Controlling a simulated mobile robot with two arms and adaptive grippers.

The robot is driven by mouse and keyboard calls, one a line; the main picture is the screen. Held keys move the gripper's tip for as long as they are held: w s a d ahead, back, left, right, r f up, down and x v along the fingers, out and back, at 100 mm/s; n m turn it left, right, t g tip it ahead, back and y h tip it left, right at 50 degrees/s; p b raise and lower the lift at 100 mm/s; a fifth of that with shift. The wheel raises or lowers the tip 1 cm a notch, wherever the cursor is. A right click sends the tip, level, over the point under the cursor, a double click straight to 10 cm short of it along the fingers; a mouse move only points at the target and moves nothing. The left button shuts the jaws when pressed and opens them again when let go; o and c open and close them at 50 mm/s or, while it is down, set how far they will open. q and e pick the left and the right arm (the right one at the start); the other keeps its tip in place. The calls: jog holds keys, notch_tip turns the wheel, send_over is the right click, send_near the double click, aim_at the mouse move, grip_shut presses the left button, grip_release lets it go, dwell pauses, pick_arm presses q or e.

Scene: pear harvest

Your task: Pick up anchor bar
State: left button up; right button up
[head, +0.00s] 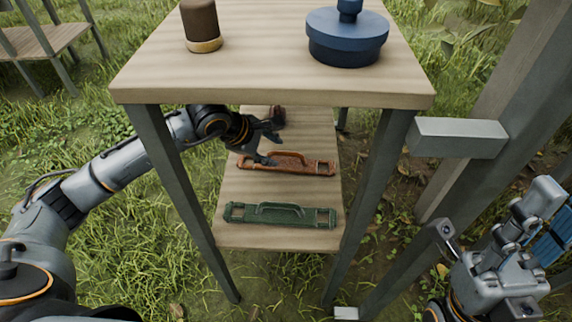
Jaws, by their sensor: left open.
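Two long bars with raised handles lie on the lower shelf (233,180) of a wooden stand. One is rusty orange (300,164) and lies farther back. The other is green (280,214) and lies near the shelf's front edge. I cannot tell from their looks which one is the anchor bar. My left gripper (272,147) reaches in under the top board from the left. It is open, its fingers over the left part of the orange bar, with nothing visible between them. Whether a finger touches the bar is unclear. My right gripper (490,255) is at the lower right, away from the shelf.
The top board (270,75) holds a brown cylinder (201,24) and a blue round lidded item (347,38). The stand's metal legs flank the shelf. A grey post with a bracket (458,138) stands at right.

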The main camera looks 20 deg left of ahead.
aim_at(284, 153)
pick_arm(q)
jog(key=x, duration=0.1)
jog(key=b+x, duration=0.1)
jog(key=x, duration=0.1)
jog(key=b+x, duration=0.1)
jog(key=x, duration=0.1)
jog(key=shift+w+d+r, duration=0.2)
jog(key=shift+w+d, duration=0.05)
jog(key=shift+w, duration=0.05)
jog(key=shift+c, duration=0.5)
grip_shut()
